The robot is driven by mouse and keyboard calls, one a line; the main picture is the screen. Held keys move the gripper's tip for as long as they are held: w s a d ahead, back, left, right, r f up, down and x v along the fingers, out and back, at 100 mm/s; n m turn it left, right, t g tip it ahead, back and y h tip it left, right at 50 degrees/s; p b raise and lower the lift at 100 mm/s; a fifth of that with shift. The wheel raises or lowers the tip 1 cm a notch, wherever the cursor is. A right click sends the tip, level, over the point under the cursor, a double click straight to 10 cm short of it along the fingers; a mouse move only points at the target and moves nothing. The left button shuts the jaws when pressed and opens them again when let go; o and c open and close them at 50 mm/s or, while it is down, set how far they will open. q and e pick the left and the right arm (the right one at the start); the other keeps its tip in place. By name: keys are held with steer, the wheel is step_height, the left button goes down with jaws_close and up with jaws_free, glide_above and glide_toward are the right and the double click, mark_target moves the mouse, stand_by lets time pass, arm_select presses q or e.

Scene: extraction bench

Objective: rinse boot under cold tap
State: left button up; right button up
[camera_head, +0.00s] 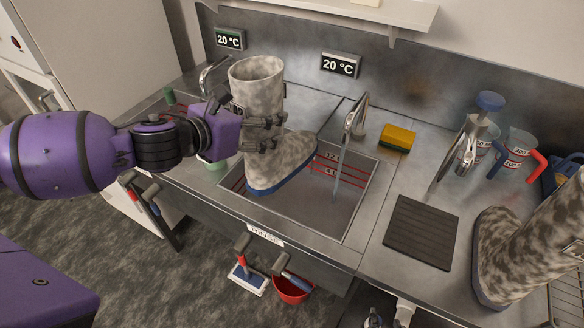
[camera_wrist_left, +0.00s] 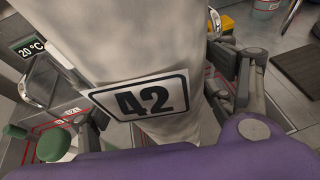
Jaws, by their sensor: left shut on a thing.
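A mottled grey-and-white boot (camera_head: 257,85) with a blue sole is held upright, slightly tilted, over the sink basin (camera_head: 340,222) labelled RINSE. My left gripper (camera_head: 265,133) is shut on the boot's shaft. In the left wrist view the boot (camera_wrist_left: 120,40) fills the middle, with a label reading 42. The tap (camera_head: 357,118) stands to the right of the boot. A thin stream, apparently water, falls from its spout into the basin (camera_head: 336,185), just right of the boot's toe and apart from it. My right gripper is not in view.
A second tap (camera_head: 213,74) stands behind, at the left. Two displays (camera_head: 341,66) read 20 °C. A yellow sponge (camera_head: 397,138), a dark ribbed mat (camera_head: 421,232), measuring jugs (camera_head: 513,152) and another mottled boot (camera_head: 510,255) are on the right side of the counter.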

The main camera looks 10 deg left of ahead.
arm_select(q)
step_height(320, 180, up, 10)
steer(key=shift+w+d+f, duration=0.1)
steer(key=shift+f, duration=0.05)
stand_by(0.6)
steer(key=shift+f, duration=0.15)
stand_by(0.3)
